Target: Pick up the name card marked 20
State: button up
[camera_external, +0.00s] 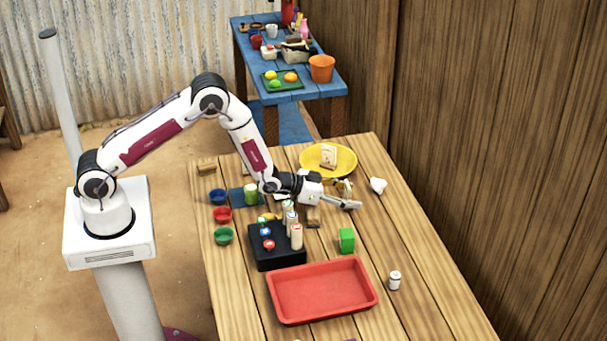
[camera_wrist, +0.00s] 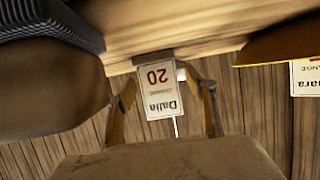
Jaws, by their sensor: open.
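The name card marked 20 (camera_wrist: 160,90) is white with a red 20 and the name Dalla, and appears upside down in the wrist view. A dark base or holder shows at its edge towards the wooden table. My gripper (camera_wrist: 167,103) is open, with one finger on each side of the card. I cannot tell whether either finger touches it. In the external view my gripper (camera_external: 351,197) is low over the table near the yellow plate, and the card's face cannot be made out there.
A second card (camera_wrist: 305,78) stands at the yellow plate (camera_wrist: 270,46), which also shows in the external view (camera_external: 347,165). Around are a white cup (camera_external: 378,185), a green block (camera_external: 347,240), a black rack (camera_external: 265,257) with bottles and a red tray (camera_external: 322,290).

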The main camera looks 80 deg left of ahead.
jog(key=c, duration=1.2)
jog(key=shift+c, duration=0.2)
jog(key=shift+r, duration=0.1)
notch_tip(320, 180, up, 10)
dwell(0.6)
